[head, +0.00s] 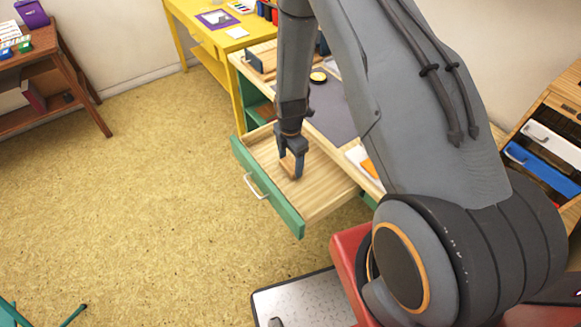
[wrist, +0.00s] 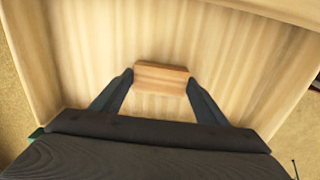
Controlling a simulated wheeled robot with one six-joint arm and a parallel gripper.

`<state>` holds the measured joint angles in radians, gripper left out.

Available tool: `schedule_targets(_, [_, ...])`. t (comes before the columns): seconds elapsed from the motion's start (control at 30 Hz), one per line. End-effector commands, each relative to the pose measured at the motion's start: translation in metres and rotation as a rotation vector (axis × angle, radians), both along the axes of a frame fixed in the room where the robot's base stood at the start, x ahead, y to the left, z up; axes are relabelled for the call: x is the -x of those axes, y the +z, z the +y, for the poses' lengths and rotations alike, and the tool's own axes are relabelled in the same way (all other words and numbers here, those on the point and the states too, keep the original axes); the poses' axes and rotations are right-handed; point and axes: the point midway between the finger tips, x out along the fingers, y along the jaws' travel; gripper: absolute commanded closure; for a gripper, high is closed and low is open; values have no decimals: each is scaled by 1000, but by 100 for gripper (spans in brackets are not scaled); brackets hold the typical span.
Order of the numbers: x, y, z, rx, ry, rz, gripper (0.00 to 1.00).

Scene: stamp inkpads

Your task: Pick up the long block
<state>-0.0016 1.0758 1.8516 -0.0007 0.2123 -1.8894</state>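The long block (wrist: 162,77) is a small light-brown wooden piece. In the wrist view it lies crosswise between my two fingertips, and each end meets a finger. My gripper (wrist: 160,80) is shut on it, with the fingers spaced by the block's length. In the head view my gripper (head: 291,166) points down inside the open drawer, and the block (head: 287,168) shows partly between the fingers. I cannot tell whether the block still touches the drawer floor.
The open drawer (head: 325,192) has a green front with a white handle and low walls around my gripper. The desk top (head: 334,112) stands just behind it. A yellow table (head: 190,18) is at the back, and a brown shelf (head: 75,75) at left.

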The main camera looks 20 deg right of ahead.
Motion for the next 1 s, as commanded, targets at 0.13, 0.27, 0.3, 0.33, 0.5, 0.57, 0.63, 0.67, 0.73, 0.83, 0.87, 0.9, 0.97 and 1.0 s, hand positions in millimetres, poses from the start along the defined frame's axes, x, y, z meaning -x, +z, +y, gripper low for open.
schedule_targets(0.13, [0,0,0,0,0,0,57])
schedule_targets(0.27, [0,0,0,0,0,0,57])
schedule_targets(0.3, [0,0,0,0,0,0,57])
schedule_targets(0.33, [0,0,0,0,0,0,57])
schedule_targets(0.5, [-1,5,0,0,0,-1,57])
schedule_targets(0.57, [-1,8,0,0,0,-1,57])
schedule_targets(0.63, [-1,14,0,0,0,-1,57])
schedule_targets(0.67, [-1,18,0,0,0,-1,57])
schedule_targets(0.73, [-1,27,0,0,0,-2,57])
schedule_targets(0.83, [-2,43,0,0,0,-3,57])
schedule_targets(0.87, [-2,48,0,0,0,-3,57])
schedule_targets(0.9, [-2,55,0,0,0,-3,57])
schedule_targets(0.97, [-2,65,0,0,0,-3,57])
schedule_targets(1.0, [-1,71,0,0,0,-2,57])
